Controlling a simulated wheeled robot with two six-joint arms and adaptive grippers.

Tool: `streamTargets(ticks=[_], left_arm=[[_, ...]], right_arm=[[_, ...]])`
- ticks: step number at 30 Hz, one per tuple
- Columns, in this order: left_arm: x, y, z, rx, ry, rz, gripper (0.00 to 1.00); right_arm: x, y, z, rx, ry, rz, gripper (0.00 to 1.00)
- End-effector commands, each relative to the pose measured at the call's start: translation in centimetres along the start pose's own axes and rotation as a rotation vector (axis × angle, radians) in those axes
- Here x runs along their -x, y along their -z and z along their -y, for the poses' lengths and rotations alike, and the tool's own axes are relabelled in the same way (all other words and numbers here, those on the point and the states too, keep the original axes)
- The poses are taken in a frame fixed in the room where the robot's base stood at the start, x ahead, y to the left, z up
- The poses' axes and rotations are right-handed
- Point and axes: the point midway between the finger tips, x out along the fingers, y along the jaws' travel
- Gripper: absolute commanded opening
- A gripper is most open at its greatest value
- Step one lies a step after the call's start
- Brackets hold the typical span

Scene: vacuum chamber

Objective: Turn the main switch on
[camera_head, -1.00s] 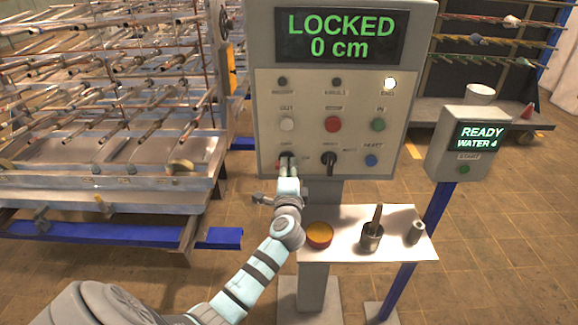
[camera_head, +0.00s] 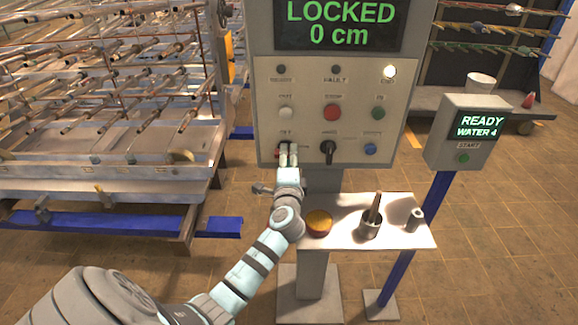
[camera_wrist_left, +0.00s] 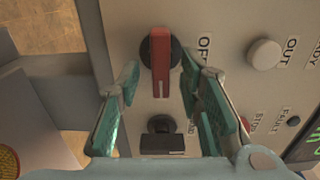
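The main switch is a red lever handle on a round black base, labelled OFF, in the left wrist view (camera_wrist_left: 161,62). In the head view only a bit of its red (camera_head: 278,150) shows at the panel's lower left, mostly hidden by my gripper. My left gripper (camera_head: 288,152) is at the switch. In the left wrist view its two green-padded fingers (camera_wrist_left: 160,85) are apart, one on each side of the red handle, with gaps visible. The handle lies lengthwise between them. My right gripper is not in view.
A black selector knob (camera_head: 327,150) sits close right of the switch. Buttons, including a red one (camera_head: 332,112), are above. A shelf (camera_head: 400,238) below holds a yellow-topped round tin (camera_head: 319,222), a cup with a brush (camera_head: 371,228) and a small grey cylinder (camera_head: 415,220).

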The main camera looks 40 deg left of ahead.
Motion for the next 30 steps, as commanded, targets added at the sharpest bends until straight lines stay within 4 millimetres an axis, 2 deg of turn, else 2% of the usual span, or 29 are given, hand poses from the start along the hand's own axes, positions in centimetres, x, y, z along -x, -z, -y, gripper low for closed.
streamTargets(ticks=[9,13,17,30], left_arm=[[8.0,0.1,-0.2,0.002,-0.005,0.000,0.33],[10.4,0.1,-0.1,0.002,-0.003,-0.001,0.33],[11.3,0.1,0.0,-0.001,-0.001,0.001,0.33],[11.2,0.1,0.0,-0.001,-0.001,0.001,0.33]], right_arm=[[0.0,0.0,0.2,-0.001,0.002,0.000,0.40],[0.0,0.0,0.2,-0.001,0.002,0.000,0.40],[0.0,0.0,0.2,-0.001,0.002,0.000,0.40],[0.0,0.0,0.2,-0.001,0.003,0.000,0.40]])
